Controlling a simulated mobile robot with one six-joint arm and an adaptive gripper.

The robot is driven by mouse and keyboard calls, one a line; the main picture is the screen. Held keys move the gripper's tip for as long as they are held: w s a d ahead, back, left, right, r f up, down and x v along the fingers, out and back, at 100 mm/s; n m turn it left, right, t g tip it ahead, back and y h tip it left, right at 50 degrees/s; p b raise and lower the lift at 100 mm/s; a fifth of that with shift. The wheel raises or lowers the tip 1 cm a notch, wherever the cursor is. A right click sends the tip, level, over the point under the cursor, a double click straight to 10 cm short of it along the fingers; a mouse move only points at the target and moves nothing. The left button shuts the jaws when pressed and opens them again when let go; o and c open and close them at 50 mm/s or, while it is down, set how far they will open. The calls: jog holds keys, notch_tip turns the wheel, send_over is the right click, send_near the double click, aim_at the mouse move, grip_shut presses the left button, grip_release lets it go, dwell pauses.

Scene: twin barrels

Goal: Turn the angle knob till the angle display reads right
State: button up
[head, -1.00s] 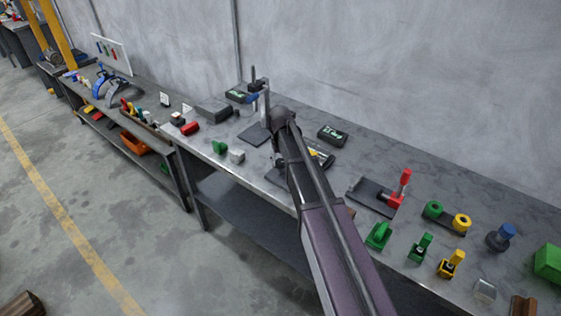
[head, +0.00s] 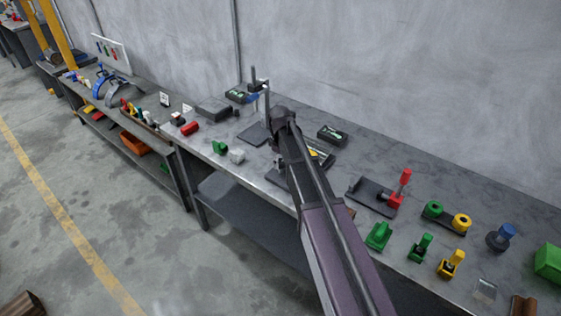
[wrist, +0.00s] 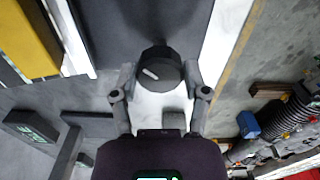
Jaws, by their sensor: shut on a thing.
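A round black knob (wrist: 160,70) with a pale pointer line shows in the wrist view. The pointer slants toward the upper left. My gripper (wrist: 160,76) is shut on the knob, one finger on each side. In the head view my arm hides the knob and most of my gripper (head: 282,122). A black box with a pale green readout (head: 332,134) lies on the bench just right of my arm. A similar readout box (head: 238,95) stands farther back. Neither readout is legible, and I cannot tell which belongs to the knob.
The grey bench (head: 400,240) runs along the wall. A red-handled clamp (head: 403,182), green and yellow rings (head: 446,216) and several small blocks stand right of my arm. A thin upright post (head: 266,102) stands close behind my gripper. A yellow part (wrist: 28,40) is left of the knob.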

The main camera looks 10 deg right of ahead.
jog(key=shift+s, duration=0.15)
jog(key=o, duration=1.1)
jog(key=shift+o, duration=0.2)
jog(key=shift+m, duration=0.4)
